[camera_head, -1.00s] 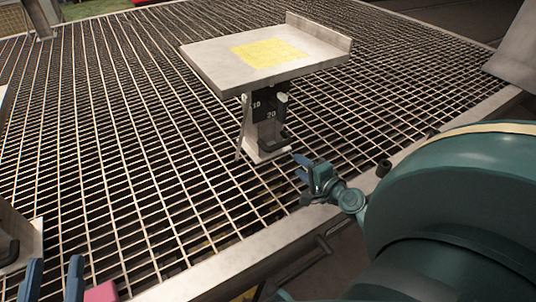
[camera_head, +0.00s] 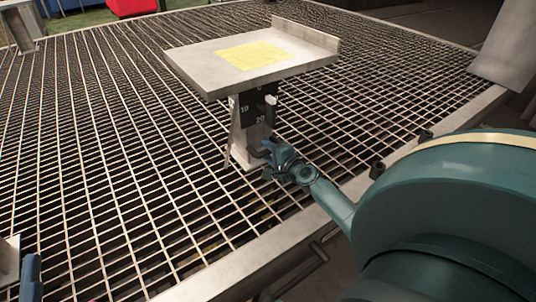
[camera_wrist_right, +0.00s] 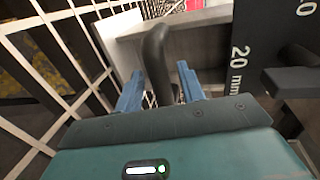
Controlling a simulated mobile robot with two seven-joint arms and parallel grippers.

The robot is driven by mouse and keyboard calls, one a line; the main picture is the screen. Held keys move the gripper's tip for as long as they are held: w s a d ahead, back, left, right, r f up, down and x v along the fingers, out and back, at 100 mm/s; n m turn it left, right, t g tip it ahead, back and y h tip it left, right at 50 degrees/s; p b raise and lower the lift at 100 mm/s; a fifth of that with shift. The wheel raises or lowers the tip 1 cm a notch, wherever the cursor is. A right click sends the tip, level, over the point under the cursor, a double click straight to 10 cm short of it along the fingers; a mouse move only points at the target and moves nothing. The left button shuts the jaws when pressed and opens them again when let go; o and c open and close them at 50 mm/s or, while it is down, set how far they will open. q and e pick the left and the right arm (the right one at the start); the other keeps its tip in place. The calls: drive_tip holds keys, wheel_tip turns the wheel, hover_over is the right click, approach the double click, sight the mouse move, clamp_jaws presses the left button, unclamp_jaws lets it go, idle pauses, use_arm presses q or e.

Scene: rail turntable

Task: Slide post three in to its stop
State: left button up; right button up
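A post (camera_head: 242,142) with a flat grey top plate (camera_head: 205,72) and a yellow patch stands upright on the grating. A black scale marked 10 and 20 (camera_head: 258,105) is on its side; "20 mm" is readable in the right wrist view (camera_wrist_right: 238,65). A dark upright handle (camera_wrist_right: 157,55) is low on the post. My right gripper (camera_head: 272,155) is at the handle. In the right wrist view its two blue fingers (camera_wrist_right: 162,90) stand either side of the handle, with a gap showing at the right finger. One blue finger of my left gripper (camera_head: 30,278) shows at the lower left edge. No post number is readable.
The dark grating (camera_head: 110,150) is bare around the post, with a pale rim (camera_head: 250,255) in front. Parts of other grey structures show at the left edge (camera_head: 8,260), far left (camera_head: 20,30) and far right (camera_head: 503,55). A red box (camera_head: 132,6) stands beyond.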

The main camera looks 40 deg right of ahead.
drive_tip(key=shift+w, duration=0.25)
drive_tip(key=shift+c, duration=0.6)
clamp_jaws()
